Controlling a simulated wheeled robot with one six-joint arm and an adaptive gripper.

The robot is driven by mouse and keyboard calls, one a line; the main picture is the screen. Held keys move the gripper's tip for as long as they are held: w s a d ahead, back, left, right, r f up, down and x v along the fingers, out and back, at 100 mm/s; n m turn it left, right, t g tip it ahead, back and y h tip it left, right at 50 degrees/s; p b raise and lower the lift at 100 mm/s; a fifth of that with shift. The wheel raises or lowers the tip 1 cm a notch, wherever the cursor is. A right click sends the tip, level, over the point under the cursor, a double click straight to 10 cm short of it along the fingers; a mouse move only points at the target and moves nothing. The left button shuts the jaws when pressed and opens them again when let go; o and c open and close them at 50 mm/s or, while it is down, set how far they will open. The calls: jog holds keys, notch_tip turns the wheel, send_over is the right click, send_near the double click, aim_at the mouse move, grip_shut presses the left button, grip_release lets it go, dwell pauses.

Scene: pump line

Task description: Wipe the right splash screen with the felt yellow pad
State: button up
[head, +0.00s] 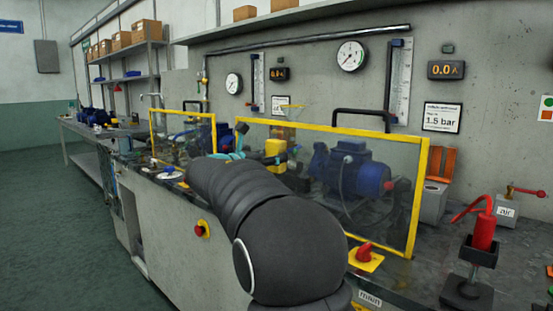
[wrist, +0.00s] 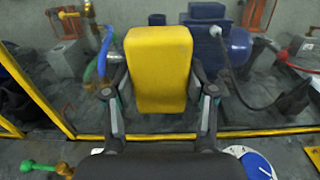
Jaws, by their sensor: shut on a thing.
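The yellow pad (wrist: 158,70) is a block held upright between the two fingers of my gripper (wrist: 159,100), which is shut on it. In the head view the pad (head: 275,147) shows near the far left part of the right splash screen, beyond my dark arm; my gripper there is largely hidden. The right splash screen (head: 390,205) is a clear pane in a yellow frame. In the wrist view its lower rail (wrist: 255,133) runs behind the fingers and its left post stands at the left. I cannot tell whether the pad touches the pane.
A blue pump (head: 350,172) stands behind the pane. The left splash screen (head: 183,113) is farther along the bench. A red knob (head: 364,252) and a red device on a black stand (head: 482,232) are near the right. A white-and-blue disc (wrist: 255,164) lies right of my gripper.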

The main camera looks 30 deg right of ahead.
jog(key=shift+w, duration=0.25)
jog(key=shift+v, duration=2.95)
jog(key=v, duration=0.3)
jog(key=shift+f, duration=0.1)
